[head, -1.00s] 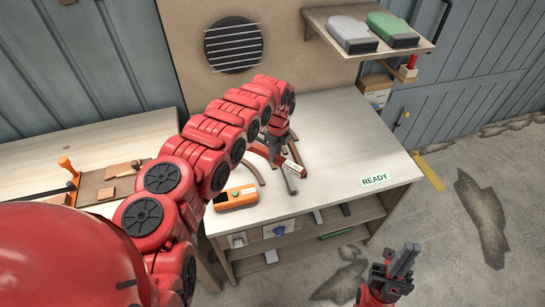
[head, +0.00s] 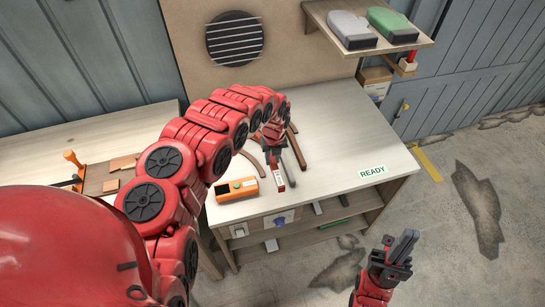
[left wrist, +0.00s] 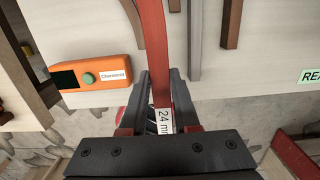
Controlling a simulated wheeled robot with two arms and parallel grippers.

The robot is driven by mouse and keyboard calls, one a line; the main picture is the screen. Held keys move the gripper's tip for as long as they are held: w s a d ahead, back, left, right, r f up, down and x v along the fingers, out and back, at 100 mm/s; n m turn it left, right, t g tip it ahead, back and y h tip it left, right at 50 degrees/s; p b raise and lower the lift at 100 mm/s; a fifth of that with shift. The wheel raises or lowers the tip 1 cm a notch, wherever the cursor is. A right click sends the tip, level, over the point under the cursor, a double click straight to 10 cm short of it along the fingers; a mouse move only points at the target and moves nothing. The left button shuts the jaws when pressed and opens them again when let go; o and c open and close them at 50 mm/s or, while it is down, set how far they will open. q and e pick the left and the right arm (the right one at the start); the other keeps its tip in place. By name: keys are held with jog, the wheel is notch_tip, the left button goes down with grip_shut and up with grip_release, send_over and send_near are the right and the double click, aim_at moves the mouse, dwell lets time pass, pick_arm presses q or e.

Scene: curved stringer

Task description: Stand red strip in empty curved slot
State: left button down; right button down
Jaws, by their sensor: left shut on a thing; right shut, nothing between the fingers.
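The red strip (left wrist: 152,40) is a thin curved band with a white "24 mm" tag (left wrist: 163,122) at its near end. In the left wrist view it runs up between the fingers of my left gripper (left wrist: 162,90), which is shut on it near the tag. In the head view my left gripper (head: 271,146) is over the workbench, with the tagged end of the strip (head: 280,175) pointing to the front edge. The strip's far end is hidden. I cannot make out the empty curved slot. My right gripper (head: 402,246) is shut and empty, off the bench's right front.
The bench (head: 335,130) holds an orange device (head: 237,190) left of the strip, a grey strip (left wrist: 195,40) and a brown strip (left wrist: 231,22) close on its right. A READY label (head: 373,171) lies at the right. A shelf (head: 370,50) overhangs the back right.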

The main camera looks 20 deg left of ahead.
pick_arm(q)
notch_tip(320, 180, down, 9)
jog(key=b, duration=0.6)
jog(key=shift+f+b, duration=0.25)
jog(key=shift+b, duration=0.15)
jog(key=c, duration=0.6)
grip_release()
